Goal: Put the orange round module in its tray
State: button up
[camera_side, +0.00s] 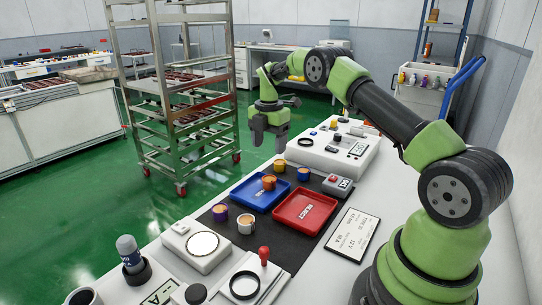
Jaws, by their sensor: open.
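An orange round module (269,184) stands in the blue tray (243,196). Other round modules with orange tops stand on the dark mat: one (279,166) behind the blue tray, one (303,174) behind the red tray, a purple-sided one (220,213) and a pale-sided one (246,224) in front of the blue tray. My gripper (269,144) is open and empty, pointing down in the air, appearing beyond the trays.
A white device (333,155) stands behind the mat. A white scale-like unit (201,246), a red-knobbed tool (264,255) and a grey-capped bottle (130,253) stand in front.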

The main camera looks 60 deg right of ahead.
jog(key=s+a+r+m+t, duration=0.1)
jog(key=s+a+r+m, duration=0.25)
jog(key=r, duration=0.25)
jog(key=s+a+r+m+t, duration=0.1)
jog(key=s+a+r+m, duration=0.15)
jog(key=a+r, duration=0.35)
jog(key=s+a+r+m+t, duration=0.2)
jog(key=a+r+m, duration=0.2)
jog(key=r, duration=0.3)
jog(key=s+a+m+t+y, duration=0.1)
jog(key=s+a+m, duration=0.3)
jog(key=s, duration=0.5)
jog(key=s+a+m+t+y, duration=0.1)
jog(key=s+a+m, duration=0.3)
jog(key=s+m, duration=0.4)
jog(key=shift+s+f+t, duration=0.15)
jog(key=shift+s+t, duration=0.2)
jog(key=shift+t, duration=0.25)
